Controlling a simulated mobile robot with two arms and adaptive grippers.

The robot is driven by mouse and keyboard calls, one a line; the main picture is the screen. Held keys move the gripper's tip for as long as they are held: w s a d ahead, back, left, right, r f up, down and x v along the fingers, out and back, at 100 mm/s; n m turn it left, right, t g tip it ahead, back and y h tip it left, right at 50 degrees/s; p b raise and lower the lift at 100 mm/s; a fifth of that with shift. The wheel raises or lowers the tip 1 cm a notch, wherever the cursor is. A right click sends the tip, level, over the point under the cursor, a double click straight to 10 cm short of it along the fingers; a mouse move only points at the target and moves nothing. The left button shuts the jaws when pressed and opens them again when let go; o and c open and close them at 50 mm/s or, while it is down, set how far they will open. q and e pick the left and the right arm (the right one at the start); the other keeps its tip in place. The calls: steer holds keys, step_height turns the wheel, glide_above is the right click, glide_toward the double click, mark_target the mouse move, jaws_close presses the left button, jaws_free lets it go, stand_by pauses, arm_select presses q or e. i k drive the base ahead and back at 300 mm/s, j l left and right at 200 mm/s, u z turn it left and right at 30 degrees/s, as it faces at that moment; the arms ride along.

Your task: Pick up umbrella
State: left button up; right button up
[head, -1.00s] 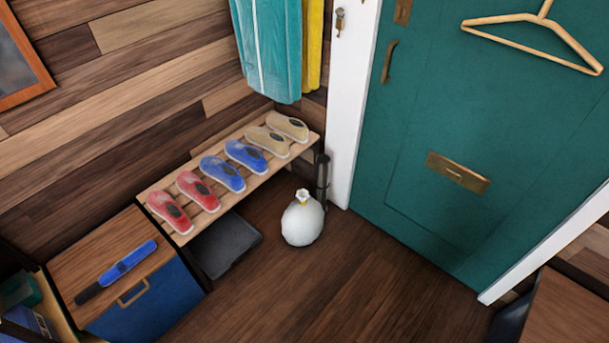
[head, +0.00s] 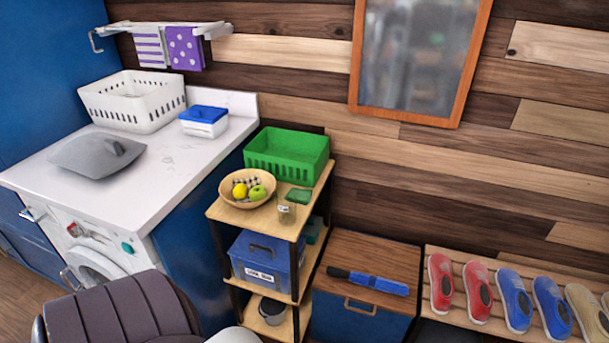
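A folded blue umbrella (head: 377,283) with a dark handle lies flat on the wooden top of a low blue cabinet (head: 390,251) in the head view. The handle end points left and the blue part points right. Nothing covers it. Neither of my grippers shows in the view.
A slatted shoe rack (head: 456,267) with several shoes stands right of the cabinet. A shelf unit (head: 228,213) left of it carries a green basket (head: 290,153) and a fruit bowl (head: 246,203). A dark padded chair (head: 119,312) stands at the front left, before a white counter (head: 166,163).

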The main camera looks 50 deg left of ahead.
mark_target(371, 280)
steer(key=j+u, duration=0.1)
steer(key=u, duration=0.8)
